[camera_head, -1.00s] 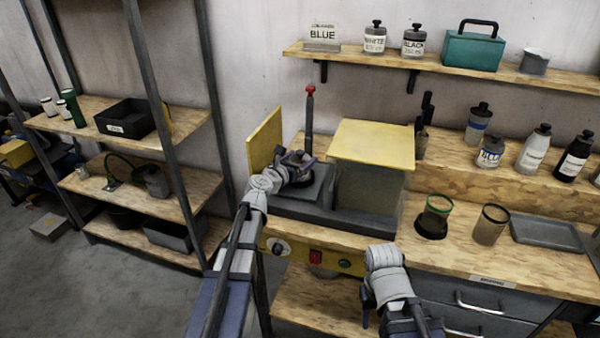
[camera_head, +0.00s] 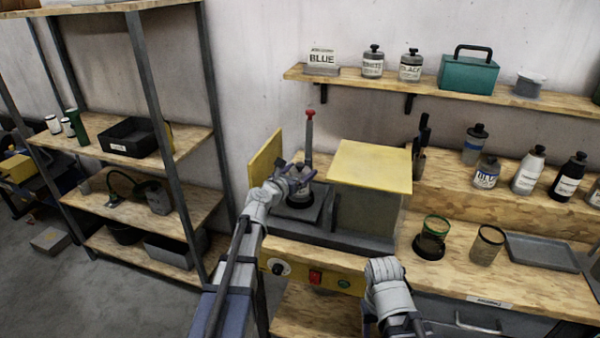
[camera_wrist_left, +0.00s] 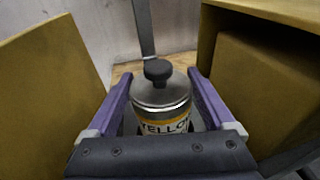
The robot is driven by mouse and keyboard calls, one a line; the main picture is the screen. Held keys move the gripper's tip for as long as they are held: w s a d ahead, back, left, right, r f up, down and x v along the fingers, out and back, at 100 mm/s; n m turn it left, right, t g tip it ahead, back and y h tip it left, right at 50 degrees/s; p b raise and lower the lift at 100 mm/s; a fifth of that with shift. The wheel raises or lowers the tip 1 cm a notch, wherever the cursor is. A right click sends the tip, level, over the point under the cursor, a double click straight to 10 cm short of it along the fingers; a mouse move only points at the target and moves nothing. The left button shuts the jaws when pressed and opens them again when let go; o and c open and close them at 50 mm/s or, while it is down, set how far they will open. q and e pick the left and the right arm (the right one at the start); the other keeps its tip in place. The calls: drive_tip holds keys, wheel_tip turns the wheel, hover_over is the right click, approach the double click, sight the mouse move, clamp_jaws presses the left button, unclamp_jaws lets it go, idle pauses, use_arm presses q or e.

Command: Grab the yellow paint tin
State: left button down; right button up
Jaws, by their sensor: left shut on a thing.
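The yellow paint tin (camera_wrist_left: 162,105) is a silvery can with a black cap and a label reading "YELLO", its end cut off. It stands upright between the purple fingers of my left gripper (camera_wrist_left: 160,108), which is shut on it. In the head view, my left gripper (camera_head: 290,182) is at the grey machine, between a yellow side panel and a yellow-topped box. The tin is small and partly covered by the fingers there. The tin's lower part is hidden in the wrist view. My right arm shows at the bottom, but its fingers are not visible.
The yellow side panel (camera_head: 265,158) stands close on the left and the yellow-topped box (camera_head: 371,165) close on the right. A red-knobbed lever (camera_head: 309,140) rises behind. Paint bottles, two cups and a grey tray (camera_head: 541,252) occupy the bench at right.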

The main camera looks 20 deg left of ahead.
use_arm(q)
wheel_tip(320, 180, up, 7)
drive_tip(key=p, duration=0.5)
drive_tip(key=shift+f, duration=0.15)
